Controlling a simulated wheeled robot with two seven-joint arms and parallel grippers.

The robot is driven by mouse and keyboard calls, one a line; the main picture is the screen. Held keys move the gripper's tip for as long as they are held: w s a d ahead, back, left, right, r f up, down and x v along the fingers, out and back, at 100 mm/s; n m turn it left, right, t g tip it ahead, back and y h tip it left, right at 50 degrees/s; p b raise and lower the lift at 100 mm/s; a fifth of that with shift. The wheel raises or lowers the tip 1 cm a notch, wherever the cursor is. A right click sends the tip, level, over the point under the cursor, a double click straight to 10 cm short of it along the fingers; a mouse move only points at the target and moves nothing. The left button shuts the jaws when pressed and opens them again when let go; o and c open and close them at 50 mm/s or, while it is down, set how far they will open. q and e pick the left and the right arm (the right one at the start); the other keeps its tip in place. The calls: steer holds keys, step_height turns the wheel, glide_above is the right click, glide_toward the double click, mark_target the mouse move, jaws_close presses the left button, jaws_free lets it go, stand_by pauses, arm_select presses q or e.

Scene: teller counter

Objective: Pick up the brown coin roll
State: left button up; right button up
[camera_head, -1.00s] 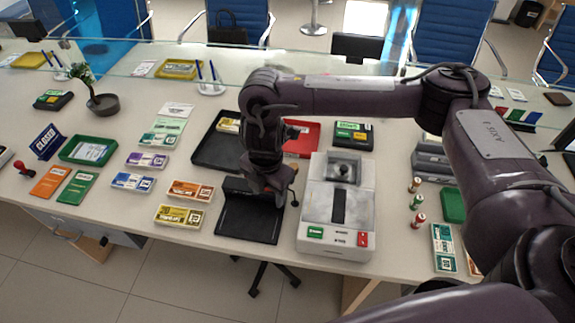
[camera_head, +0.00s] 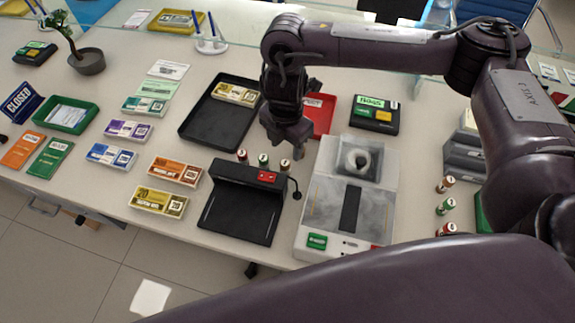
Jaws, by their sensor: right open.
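Three upright coin rolls stand in a row behind the black note detector (camera_head: 240,215): a red one (camera_head: 242,156), a green one (camera_head: 263,160) and a brownish one (camera_head: 285,165). A second row stands to the right of the grey counting machine (camera_head: 318,210): a brownish roll (camera_head: 446,183), a green one (camera_head: 446,205) and a red one (camera_head: 446,229). The brown and red tones are hard to tell apart at this size. My right gripper (camera_head: 291,148) points down, open, just above and behind the right-hand roll of the first row. My left gripper is out of view.
A black tray (camera_head: 205,125) holding a yellow-labelled note bundle is left of the gripper. A red tray (camera_head: 322,110) is partly hidden behind it. The counting machine stands close on the right. Several note bundles lie left, with bare counter between.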

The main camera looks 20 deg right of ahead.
mark_target(285, 162)
steer(key=f, duration=0.3)
steer(key=shift+w+d+b, duration=0.2)
steer(key=shift+w+b, duration=0.1)
steer(key=shift+s+a+f, duration=0.15)
steer(key=shift+s+f, duration=0.05)
steer(key=shift+f, duration=0.6)
steer(key=f, duration=0.1)
steer(key=f+b, duration=0.1)
steer(key=f, duration=0.1)
steer(key=shift+s+a+f, duration=0.1)
steer(key=shift+a+f, duration=0.1)
steer(key=shift+f, duration=0.35)
steer(key=c, duration=1)
jaws_close()
steer(key=shift+r, duration=0.15)
